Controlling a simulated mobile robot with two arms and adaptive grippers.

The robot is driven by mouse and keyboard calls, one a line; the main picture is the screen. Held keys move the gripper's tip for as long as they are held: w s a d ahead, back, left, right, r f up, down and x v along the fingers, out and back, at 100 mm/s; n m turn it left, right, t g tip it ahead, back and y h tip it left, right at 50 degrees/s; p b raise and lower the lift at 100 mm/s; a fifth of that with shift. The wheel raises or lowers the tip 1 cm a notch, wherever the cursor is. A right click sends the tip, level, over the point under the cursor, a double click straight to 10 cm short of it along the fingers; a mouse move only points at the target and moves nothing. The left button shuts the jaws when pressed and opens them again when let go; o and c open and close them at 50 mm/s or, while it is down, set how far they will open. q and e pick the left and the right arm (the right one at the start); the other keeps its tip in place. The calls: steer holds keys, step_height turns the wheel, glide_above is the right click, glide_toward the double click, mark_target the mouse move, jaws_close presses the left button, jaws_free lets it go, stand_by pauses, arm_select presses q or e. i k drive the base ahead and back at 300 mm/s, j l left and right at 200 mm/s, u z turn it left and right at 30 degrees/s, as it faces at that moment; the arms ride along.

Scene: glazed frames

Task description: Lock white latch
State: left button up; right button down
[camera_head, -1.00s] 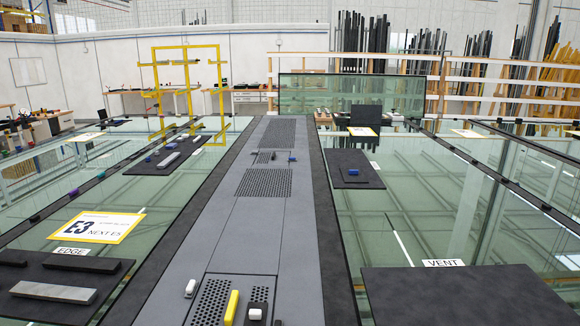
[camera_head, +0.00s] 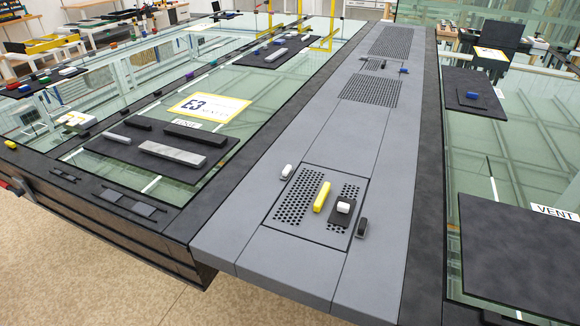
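A small white latch-like piece (camera_head: 287,171) sits at the left edge of the near perforated panel on the grey centre strip. A second white piece (camera_head: 344,207) sits on a small black plate (camera_head: 341,216) on the same panel. I cannot tell which one the task calls the white latch, nor whether either is locked. A yellow bar (camera_head: 322,197) lies between them, and a dark piece (camera_head: 362,228) stands at the panel's right edge. Neither of my grippers is in view.
The grey strip (camera_head: 290,262) is bare in front of the panel. Left, a dark mat (camera_head: 120,151) holds several bars beside a yellow-edged E3 card (camera_head: 209,105). Right, a dark slab (camera_head: 515,255) lies by a VENT label (camera_head: 555,212). The table's front edge shows above the floor.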

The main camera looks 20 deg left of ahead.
mark_target(286, 173)
steer(key=j, duration=0.5)
steer(key=k+j, duration=0.15)
steer(key=j, duration=0.35)
steer(key=j+z, duration=0.1)
steer(key=j, duration=0.45)
steer(key=k, duration=0.05)
